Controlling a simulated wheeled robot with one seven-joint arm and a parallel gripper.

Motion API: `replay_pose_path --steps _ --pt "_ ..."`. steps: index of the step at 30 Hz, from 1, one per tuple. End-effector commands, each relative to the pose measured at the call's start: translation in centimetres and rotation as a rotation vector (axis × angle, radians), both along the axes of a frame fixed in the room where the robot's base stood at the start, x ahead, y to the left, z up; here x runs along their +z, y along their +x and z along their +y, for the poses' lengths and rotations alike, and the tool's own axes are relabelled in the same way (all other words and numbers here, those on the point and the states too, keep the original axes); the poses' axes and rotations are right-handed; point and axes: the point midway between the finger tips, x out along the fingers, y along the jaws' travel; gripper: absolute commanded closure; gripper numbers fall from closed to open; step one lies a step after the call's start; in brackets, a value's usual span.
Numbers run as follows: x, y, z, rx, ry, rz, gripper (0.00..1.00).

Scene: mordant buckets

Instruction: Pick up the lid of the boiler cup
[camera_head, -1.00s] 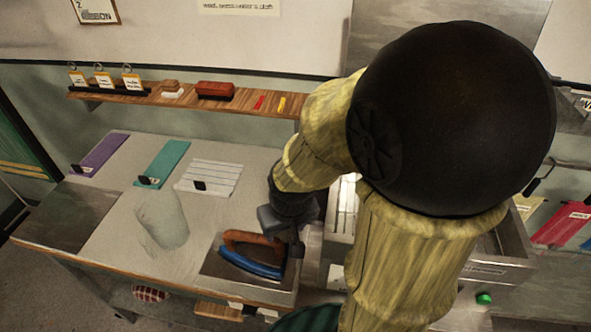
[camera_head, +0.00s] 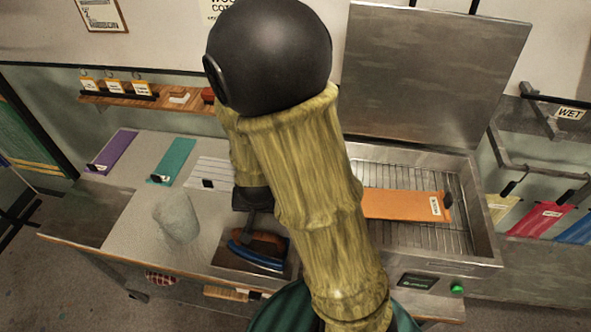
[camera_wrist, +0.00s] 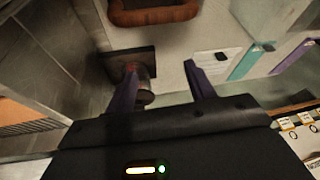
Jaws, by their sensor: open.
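In the wrist view a small metal cup (camera_wrist: 147,88) with a red spot at its top stands by a dark square plate (camera_wrist: 118,62). It may be the boiler cup; its lid cannot be made out clearly. My gripper (camera_wrist: 161,68) is open and empty, with its left finger overlapping the cup and its right finger over the pale table. I cannot tell whether the finger touches the cup. In the head view my arm hides the cup and most of my gripper.
An open metal box (camera_head: 478,215) with a rack and orange cloth (camera_head: 400,204) is at right. A wall shelf (camera_head: 118,97) is behind.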

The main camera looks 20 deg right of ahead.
Motion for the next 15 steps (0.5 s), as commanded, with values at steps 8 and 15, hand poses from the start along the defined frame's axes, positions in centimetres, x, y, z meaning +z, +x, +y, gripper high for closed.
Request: replay_pose_path --steps 8,15 --pt "-4.3 1.8 -1.4 -0.264 -0.230 -0.213 0.46" --pt "-2.4 2.5 -3.7 -0.391 -0.489 -0.544 0.46"
